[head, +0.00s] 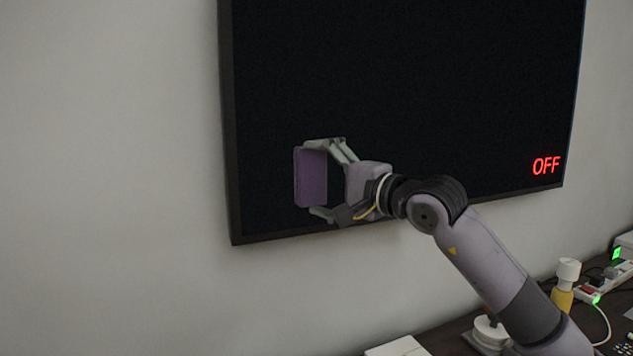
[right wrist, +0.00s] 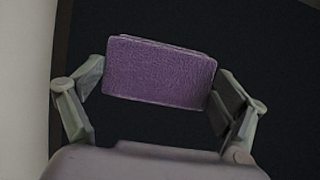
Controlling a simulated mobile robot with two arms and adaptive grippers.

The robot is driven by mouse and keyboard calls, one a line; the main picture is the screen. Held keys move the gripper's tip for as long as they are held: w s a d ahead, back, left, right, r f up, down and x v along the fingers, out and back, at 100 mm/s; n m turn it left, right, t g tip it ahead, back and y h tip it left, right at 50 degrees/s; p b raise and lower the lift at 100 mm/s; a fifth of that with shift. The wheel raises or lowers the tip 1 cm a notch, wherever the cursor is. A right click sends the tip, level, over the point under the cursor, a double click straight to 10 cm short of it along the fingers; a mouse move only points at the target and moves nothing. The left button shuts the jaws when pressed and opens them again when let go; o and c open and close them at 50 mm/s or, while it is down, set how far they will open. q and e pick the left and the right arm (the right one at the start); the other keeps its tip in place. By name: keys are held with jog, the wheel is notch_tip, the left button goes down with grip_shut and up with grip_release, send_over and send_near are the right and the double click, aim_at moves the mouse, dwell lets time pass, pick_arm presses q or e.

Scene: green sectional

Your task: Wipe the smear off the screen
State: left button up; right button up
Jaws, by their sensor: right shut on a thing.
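The screen (head: 420,90) is a large black panel in a dark frame on the wall, with red "OFF" letters at its lower right. I see no smear on the visible part; the area behind my gripper and the purple block is hidden. My right gripper (head: 322,178) is shut on a purple sponge-like block (head: 311,178), in front of the screen's lower left. In the right wrist view the block (right wrist: 158,72) sits between both fingers, with the dark screen (right wrist: 250,40) behind it. I cannot tell whether it touches the screen. My left gripper is not in view.
Below the screen at the right is a dark surface (head: 452,338). It holds a yellow bottle with a white cap (head: 563,290), a power strip with green lights (head: 590,293), a white object (head: 490,332) and a cable. The wall (head: 110,180) at the left is bare.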

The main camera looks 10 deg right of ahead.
aim_at(328, 176)
jog(key=shift+w+d, duration=0.25)
jog(key=shift+d, duration=0.9)
jog(key=shift+w+d, duration=0.25)
jog(key=shift+d, duration=0.9)
jog(key=shift+w+d, duration=0.2)
jog(key=shift+d, duration=0.95)
jog(key=shift+w+d, duration=0.7)
jog(key=shift+d, duration=2.85)
jog(key=shift+s+a, duration=0.25)
jog(key=shift+a, duration=0.95)
jog(key=shift+s+a, duration=0.2)
jog(key=shift+a, duration=1.05)
jog(key=shift+s+a, duration=0.25)
jog(key=shift+a, duration=0.95)
jog(key=shift+s+a+f, duration=0.1)
jog(key=shift+s+a, duration=0.1)
jog(key=shift+a, duration=0.6)
jog(key=shift+s+a+b, duration=0.2)
jog(key=shift+a+b, duration=0.2)
jog(key=shift+a, duration=0.5)
jog(key=shift+s+a+b, duration=0.2)
jog(key=shift+a+b, duration=0.2)
jog(key=shift+a, duration=0.75)
jog(key=shift+s+a, duration=0.1)
jog(key=shift+a, duration=0.55)
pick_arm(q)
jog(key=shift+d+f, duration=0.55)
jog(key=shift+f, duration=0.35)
